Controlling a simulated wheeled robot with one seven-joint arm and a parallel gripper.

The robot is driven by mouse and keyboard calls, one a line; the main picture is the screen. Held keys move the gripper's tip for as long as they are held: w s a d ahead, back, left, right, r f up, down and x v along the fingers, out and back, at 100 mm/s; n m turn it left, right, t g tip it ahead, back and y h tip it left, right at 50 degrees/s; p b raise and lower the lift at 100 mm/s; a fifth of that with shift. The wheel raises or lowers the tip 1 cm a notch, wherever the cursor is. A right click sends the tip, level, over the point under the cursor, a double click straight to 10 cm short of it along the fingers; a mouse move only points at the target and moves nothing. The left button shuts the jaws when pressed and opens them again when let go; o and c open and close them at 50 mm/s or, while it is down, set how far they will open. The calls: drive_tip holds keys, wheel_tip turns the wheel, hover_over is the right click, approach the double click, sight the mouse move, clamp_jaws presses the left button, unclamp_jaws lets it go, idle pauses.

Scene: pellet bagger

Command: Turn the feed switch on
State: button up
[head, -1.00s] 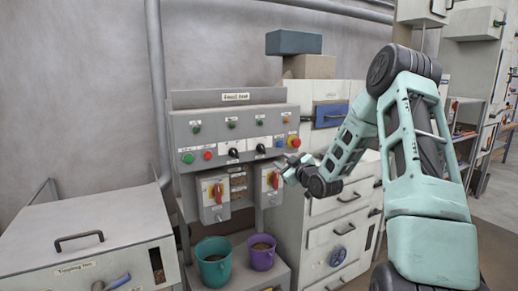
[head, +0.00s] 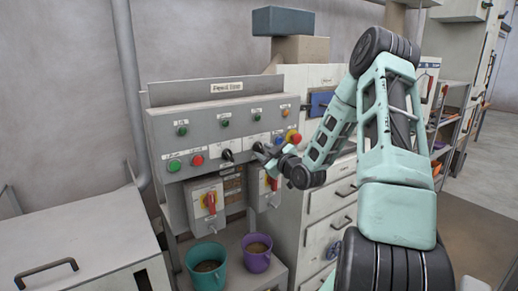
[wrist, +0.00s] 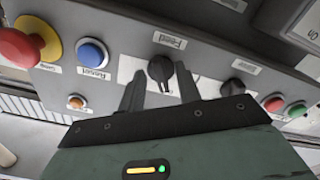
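The feed switch is a black rotary knob (wrist: 160,70) with a "Feed" label beside it in the wrist view. In the head view, it is the right-hand black knob (head: 257,148) on the grey control panel (head: 165,140), partly covered by my gripper. My gripper (head: 266,155) is at the panel front. In the wrist view my gripper (wrist: 160,78) is open, with one dark finger on each side of the knob. I cannot tell whether the fingers touch it.
A similar black knob (wrist: 233,89) is close by. A blue reset button (wrist: 92,53) and a red emergency stop (wrist: 18,46) lie on the other side. Below the panel are boxes with red handles (head: 210,202), and teal (head: 207,266) and purple (head: 257,254) buckets.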

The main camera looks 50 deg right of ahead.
drive_tip(key=shift+w, duration=0.1)
clamp_jaws()
drive_tip(key=shift+m, duration=0.3)
drive_tip(key=m+b, duration=0.1)
drive_tip(key=m, duration=0.3)
drive_tip(key=shift+a+m, duration=0.1)
drive_tip(key=shift+m, duration=0.3)
drive_tip(key=m, duration=0.6)
drive_tip(key=shift+a, duration=0.15)
drive_tip(key=shift+m, duration=0.4)
